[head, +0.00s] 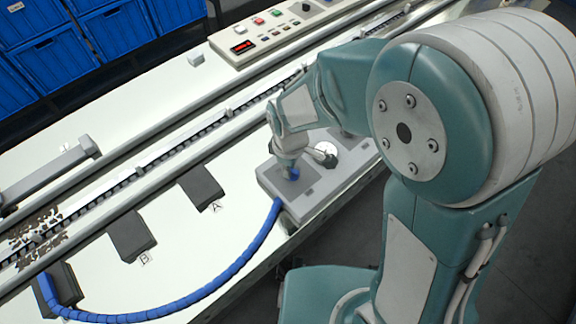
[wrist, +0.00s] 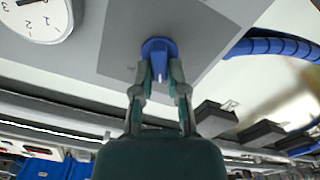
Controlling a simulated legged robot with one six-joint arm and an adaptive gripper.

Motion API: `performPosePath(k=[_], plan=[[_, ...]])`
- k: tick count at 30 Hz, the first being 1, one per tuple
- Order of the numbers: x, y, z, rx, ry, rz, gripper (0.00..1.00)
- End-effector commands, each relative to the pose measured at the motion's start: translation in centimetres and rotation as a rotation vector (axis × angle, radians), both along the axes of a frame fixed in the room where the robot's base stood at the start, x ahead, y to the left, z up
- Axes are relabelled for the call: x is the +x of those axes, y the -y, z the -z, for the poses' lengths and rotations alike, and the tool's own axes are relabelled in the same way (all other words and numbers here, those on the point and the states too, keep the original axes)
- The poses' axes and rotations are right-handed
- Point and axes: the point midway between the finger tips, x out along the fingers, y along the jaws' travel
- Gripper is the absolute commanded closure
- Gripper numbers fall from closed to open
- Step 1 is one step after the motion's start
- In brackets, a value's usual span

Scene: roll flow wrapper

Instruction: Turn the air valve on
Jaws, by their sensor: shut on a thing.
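The air valve is a blue round knob with a raised grip and a white mark. It shows in the wrist view (wrist: 158,58) on a grey plate (wrist: 115,50), between my fingertips. In the head view the blue knob (head: 293,174) is partly covered by my gripper (head: 287,160). My gripper (wrist: 159,82) is shut on the knob's raised grip, one finger on each side. The white mark points toward my gripper's palm in the wrist view. No label for on or off is readable.
A round gauge (wrist: 38,18) sits beside the valve. A blue hose (head: 235,265) runs from the valve box (head: 275,185) along the machine's front. Dark blocks (head: 133,236) marked with letters lie left of it. A control panel (head: 265,32) stands at the back.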

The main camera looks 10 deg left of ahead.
Motion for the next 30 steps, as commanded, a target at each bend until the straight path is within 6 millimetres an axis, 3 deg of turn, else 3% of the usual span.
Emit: performPosePath(k=[8, 30], plan=[[0.08, 0.26, 0.09, -0.003, -0.003, 0.163, 1.00], [0.30, 0.61, 0.17, -0.007, -0.003, 0.821, 1.00]])
